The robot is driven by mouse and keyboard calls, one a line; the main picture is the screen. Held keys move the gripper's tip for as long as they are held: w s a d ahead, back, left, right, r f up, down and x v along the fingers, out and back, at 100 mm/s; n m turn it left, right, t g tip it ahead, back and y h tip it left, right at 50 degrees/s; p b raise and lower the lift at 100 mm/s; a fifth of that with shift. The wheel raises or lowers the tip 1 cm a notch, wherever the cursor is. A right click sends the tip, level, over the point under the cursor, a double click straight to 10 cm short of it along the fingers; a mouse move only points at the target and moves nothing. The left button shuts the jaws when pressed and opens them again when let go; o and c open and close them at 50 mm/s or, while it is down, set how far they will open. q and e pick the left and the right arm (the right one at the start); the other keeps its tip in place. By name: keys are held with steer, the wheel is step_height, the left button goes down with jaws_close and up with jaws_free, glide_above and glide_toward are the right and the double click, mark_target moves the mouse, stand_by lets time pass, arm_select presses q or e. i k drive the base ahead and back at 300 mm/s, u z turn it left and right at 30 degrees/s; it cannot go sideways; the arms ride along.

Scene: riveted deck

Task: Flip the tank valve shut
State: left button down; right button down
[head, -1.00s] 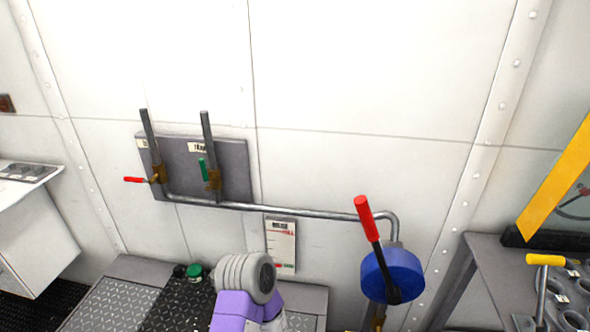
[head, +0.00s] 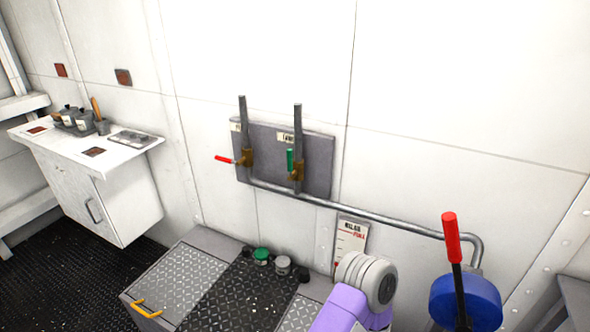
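A grey panel (head: 319,165) on the white wall carries two brass valves on upright pipes. The left valve (head: 245,157) has a red lever (head: 224,159) that sticks out level to the left. The right valve (head: 297,171) has a green lever (head: 290,160) that stands upright along its pipe. A small label sits above each valve, too small to read surely, so I cannot tell which is the tank valve. Neither of my grippers is in view; only a purple and grey part of my own arm shows at the bottom, below and right of the panel.
A pipe (head: 400,228) runs right from the panel to a blue pump (head: 482,297) with a red-gripped lever (head: 451,238). A gauge card (head: 350,241) hangs below the pipe. A tread-plate bench (head: 180,283) with a green cap (head: 261,254) stands below. A white cabinet (head: 125,205) is left.

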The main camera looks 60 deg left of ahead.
mark_target(290, 164)
steer(key=k, duration=1)
steer(key=u, duration=0.5)
steer(key=i, duration=1)
